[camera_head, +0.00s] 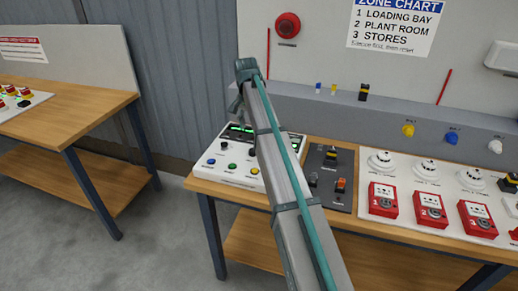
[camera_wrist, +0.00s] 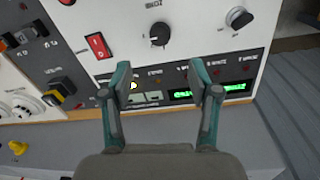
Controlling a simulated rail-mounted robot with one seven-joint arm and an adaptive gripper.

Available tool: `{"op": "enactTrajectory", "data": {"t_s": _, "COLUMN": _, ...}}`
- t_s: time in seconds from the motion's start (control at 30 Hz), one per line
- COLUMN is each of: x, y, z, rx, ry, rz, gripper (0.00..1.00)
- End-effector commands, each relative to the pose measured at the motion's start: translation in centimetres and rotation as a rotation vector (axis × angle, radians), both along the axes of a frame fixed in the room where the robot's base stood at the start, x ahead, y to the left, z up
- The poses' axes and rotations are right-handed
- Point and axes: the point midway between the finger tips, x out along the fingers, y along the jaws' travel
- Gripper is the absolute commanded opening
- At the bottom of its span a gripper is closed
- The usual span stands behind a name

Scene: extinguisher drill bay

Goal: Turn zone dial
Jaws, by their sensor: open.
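A white control panel (camera_head: 205,177) stands on the bench, partly hidden by my arm in the head view. In the wrist view the panel (camera_wrist: 120,42) appears upside down. A round black dial (camera_wrist: 160,35) with a pale pointer mark sits on it, beside a label too blurred to read surely, perhaps the zone dial. My gripper (camera_wrist: 160,66) is open and empty. In the picture, its fingertips lie below the dial, over the panel's display edge, apart from the dial. I cannot tell the height gap.
A second black knob (camera_wrist: 240,17) and a red rocker switch (camera_wrist: 98,45) flank the dial. A green-lit display (camera_wrist: 208,94) is partly behind the right finger. A dark switch plate (camera_head: 333,190) and red call points (camera_head: 383,200) stand to the right on the bench.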

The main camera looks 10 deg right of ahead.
Motion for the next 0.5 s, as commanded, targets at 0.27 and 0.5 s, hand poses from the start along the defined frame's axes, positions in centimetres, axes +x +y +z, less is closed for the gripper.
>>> {"op": "enactTrajectory", "data": {"t_s": 0.27, "x": -0.3, "y": -0.2, "z": -2.7, "rx": 0.0, "ry": 0.003, "rz": -0.003, "gripper": 0.61}}
{"op": "enactTrajectory", "data": {"t_s": 0.5, "x": -0.4, "y": -0.4, "z": -6.8, "rx": 0.0, "ry": 0.003, "rz": -0.002, "gripper": 0.61}}
